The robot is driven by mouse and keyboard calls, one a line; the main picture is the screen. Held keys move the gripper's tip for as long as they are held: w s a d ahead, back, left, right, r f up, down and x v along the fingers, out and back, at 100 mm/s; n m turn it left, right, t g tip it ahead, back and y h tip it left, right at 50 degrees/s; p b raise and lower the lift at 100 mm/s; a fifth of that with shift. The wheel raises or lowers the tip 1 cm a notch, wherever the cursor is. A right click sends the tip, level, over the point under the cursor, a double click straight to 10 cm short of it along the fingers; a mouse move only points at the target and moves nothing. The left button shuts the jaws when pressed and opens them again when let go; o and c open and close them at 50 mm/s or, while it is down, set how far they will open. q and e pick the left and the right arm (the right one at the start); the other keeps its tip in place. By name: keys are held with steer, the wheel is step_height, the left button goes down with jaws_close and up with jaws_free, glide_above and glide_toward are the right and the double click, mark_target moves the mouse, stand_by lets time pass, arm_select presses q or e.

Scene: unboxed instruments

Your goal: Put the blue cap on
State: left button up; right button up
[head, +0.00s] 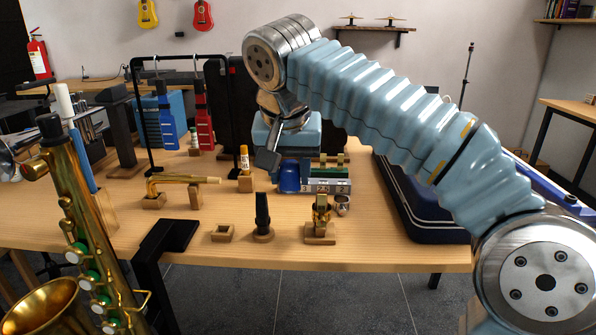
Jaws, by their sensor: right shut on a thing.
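The blue cap (289,177) is at the middle of the table, directly beside the dark fingers of my right gripper (271,162). My right gripper reaches down from above and is shut on the blue cap; the far finger is largely hidden. I cannot tell whether the cap is lifted off the table. A dark mouthpiece (262,212) stands upright on a round wooden base in front of the cap, bare at its top and apart from it. My left gripper is not in view.
A box with numbered labels (326,186) stands just right of the cap. A brass piece on a wooden stand (320,216), a small wooden holder (222,233) and a brass neck (180,180) are close by. A saxophone (85,225) rises at left; a dark blue case (420,205) lies right.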

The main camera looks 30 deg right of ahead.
steer(key=shift+s+a+r, duration=0.25)
steer(key=shift+s+r, duration=0.05)
steer(key=shift+r, duration=0.05)
steer(key=d+r+p, duration=0.1)
steer(key=d+p, duration=0.1)
steer(key=d+r+p, duration=0.1)
steer(key=d+p, duration=0.1)
steer(key=d+r+p, duration=0.1)
steer(key=d+p, duration=0.1)
steer(key=d, duration=0.1)
steer(key=shift+w+r, duration=0.1)
steer(key=shift+r, duration=0.15)
steer(key=shift+f+b, duration=0.3)
steer(key=shift+f, duration=0.4)
step_height(320, 180, down, 4)
steer(key=b, duration=0.2)
steer(key=shift+r+b, duration=0.2)
steer(key=shift+b, duration=0.15)
steer(key=shift+a+r+p, duration=0.1)
steer(key=shift+p, duration=0.2)
